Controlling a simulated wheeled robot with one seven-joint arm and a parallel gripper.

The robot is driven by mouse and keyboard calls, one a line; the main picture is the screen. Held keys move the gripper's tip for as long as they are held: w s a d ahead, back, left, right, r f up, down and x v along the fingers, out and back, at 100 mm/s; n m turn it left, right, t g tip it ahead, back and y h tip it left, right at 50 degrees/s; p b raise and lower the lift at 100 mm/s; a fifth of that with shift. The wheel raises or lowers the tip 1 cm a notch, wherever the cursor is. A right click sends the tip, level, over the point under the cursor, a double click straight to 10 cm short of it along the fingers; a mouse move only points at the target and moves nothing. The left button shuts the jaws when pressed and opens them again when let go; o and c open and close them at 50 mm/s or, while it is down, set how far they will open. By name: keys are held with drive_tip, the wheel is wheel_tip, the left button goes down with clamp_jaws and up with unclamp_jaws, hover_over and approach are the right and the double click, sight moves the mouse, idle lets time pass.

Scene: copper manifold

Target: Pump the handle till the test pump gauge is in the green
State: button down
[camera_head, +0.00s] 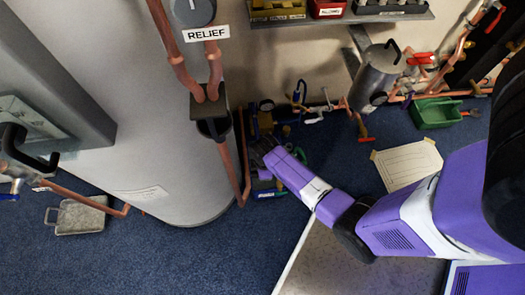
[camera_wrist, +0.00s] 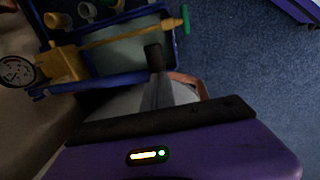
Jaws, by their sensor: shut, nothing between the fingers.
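The test pump's blue tank (camera_wrist: 130,13) shows at the top of the wrist view, with a brass-coloured bar (camera_wrist: 115,40) running across it to a green end piece (camera_wrist: 186,20). A round gauge (camera_wrist: 17,70) sits at the left edge of that view; its needle and green zone are too dark and small to read. My gripper (camera_wrist: 154,52) is shut and empty, its dark fingertips over the tank just below the bar. I cannot tell if they touch it. In the head view my gripper (camera_head: 271,153) points at the pump area beside the tall cylinder, and hides part of it.
A large pale cylinder (camera_head: 150,130) with copper pipes (camera_head: 228,165) stands left of the gripper. A green bin (camera_head: 435,112), a paper sheet (camera_head: 405,165) and a grey canister (camera_head: 375,75) are to the right. Blue carpet (camera_head: 200,255) is clear in front.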

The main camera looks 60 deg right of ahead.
drive_tip(key=shift+t+h, duration=0.5)
drive_tip(key=shift+h, duration=0.2)
drive_tip(key=shift+s+a+f+b, duration=0.1)
drive_tip(key=shift+f+b, duration=0.75)
drive_tip(key=shift+f, duration=0.75)
drive_tip(key=shift+s+a+f+b, duration=0.15)
drive_tip(key=shift+f+b, duration=0.75)
drive_tip(key=shift+f, duration=0.65)
drive_tip(key=shift+s+a+f+b, duration=0.1)
drive_tip(key=shift+f+b, duration=0.75)
drive_tip(key=shift+f, duration=0.75)
drive_tip(key=shift+w+f, duration=0.1)
drive_tip(key=p+v, duration=0.9)
drive_tip(key=v, duration=0.6)
drive_tip(key=shift+r, duration=0.25)
drive_tip(key=shift+a, duration=0.1)
